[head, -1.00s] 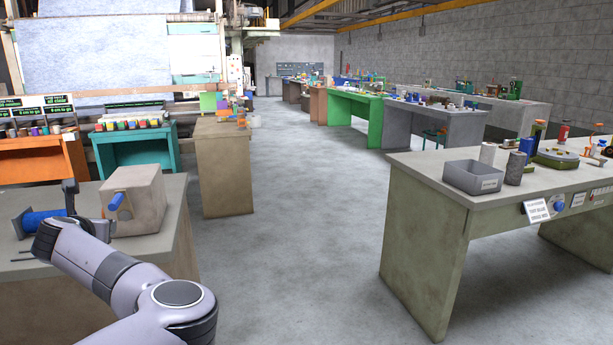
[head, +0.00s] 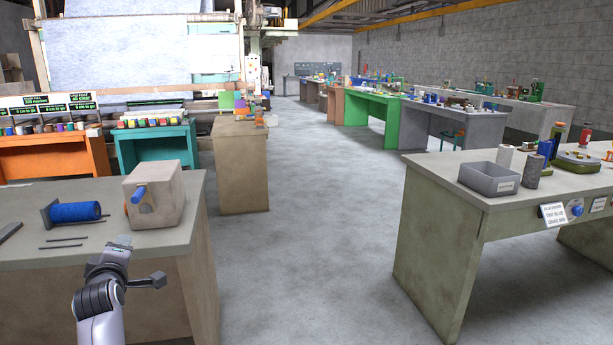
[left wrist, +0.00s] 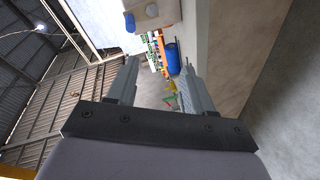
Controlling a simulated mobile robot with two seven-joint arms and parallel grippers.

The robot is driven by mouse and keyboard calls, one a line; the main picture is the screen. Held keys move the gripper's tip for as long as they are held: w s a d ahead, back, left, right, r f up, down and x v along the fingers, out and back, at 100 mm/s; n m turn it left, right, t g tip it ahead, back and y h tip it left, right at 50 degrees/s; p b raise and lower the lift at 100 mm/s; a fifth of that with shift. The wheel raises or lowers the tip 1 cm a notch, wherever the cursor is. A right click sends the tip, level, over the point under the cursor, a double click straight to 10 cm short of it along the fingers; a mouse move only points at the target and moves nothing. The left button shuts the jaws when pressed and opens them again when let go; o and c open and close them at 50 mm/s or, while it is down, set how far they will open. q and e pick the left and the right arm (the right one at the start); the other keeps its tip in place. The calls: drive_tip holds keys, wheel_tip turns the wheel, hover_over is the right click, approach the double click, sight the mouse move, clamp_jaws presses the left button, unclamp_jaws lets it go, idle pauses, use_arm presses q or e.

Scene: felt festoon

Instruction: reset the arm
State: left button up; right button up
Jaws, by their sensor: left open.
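My left gripper (head: 136,262) is in front of the near left table (head: 190,190), beside its front edge and apart from everything on it. In the left wrist view its two fingers (left wrist: 160,78) are spread, with nothing between them. My right gripper is in neither view.
On the near left table lie a blue spool (head: 75,211), thin dark rods (head: 64,242) and a grey-beige box (head: 160,195) with a blue knob (head: 138,195). A workbench (head: 440,190) with a grey bin (head: 490,178) stands at right. The floor (head: 315,220) between them is clear.

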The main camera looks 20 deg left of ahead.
use_arm(q)
drive_tip(key=s+d+f+m+t+h, duration=0.1)
drive_tip(key=s+d+f+m+h, duration=0.25)
drive_tip(key=d+f+m, duration=0.55)
drive_tip(key=s+d+f+m+h, duration=0.2)
drive_tip(key=d+f+m+h, duration=0.2)
drive_tip(key=d+f+m, duration=0.55)
drive_tip(key=s+d+f+m+g+h, duration=0.1)
drive_tip(key=s+d+f+m+h, duration=0.1)
drive_tip(key=s+d+f, duration=0.2)
drive_tip(key=s+d+f+m+g+h, duration=0.1)
drive_tip(key=s+d+f+m+h, duration=0.2)
drive_tip(key=s+d, duration=0.8)
drive_tip(key=d+f, duration=0.1)
drive_tip(key=d, duration=0.2)
drive_tip(key=shift+s+d+f+g, duration=0.15)
drive_tip(key=shift+s+g, duration=0.05)
drive_tip(key=shift+g, duration=0.1)
drive_tip(key=shift+c, duration=0.9)
